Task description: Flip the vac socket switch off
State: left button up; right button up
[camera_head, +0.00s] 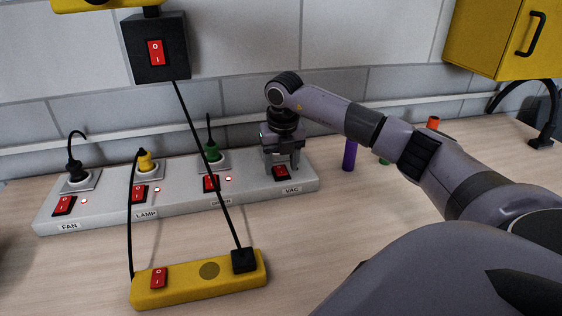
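The vac socket switch (282,173) is a red rocker above the VAC label (292,190), at the right end of a long grey power strip (105,213). My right gripper (284,165) points down over this switch. Its two fingers stand apart, one on each side of the rocker, with nothing visible held between them. I cannot tell whether they touch the switch or which way it is tilted. The vac outlet behind is hidden by the gripper, and I see no clear indicator light there. My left gripper is not in view.
Other red switches for FAN (64,206), LAMP (139,194) and a third socket (211,183) have lit indicators. A yellow strip (205,289) lies in front, with cables running to it. A purple cylinder (349,154) stands right of the gripper. A yellow cabinet (490,40) hangs upper right.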

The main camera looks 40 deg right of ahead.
aim_at(282, 173)
jog(key=shift+s+a+r+b, duration=0.1)
jog(key=shift+s+r+b, duration=0.05)
jog(key=shift+r, duration=1.05)
jog(key=shift+s+a+r+b, duration=0.1)
jog(key=shift+r, duration=1.05)
jog(key=shift+s+a+r+b, duration=0.1)
jog(key=shift+s+r+b, duration=0.05)
jog(key=shift+r, duration=1.05)
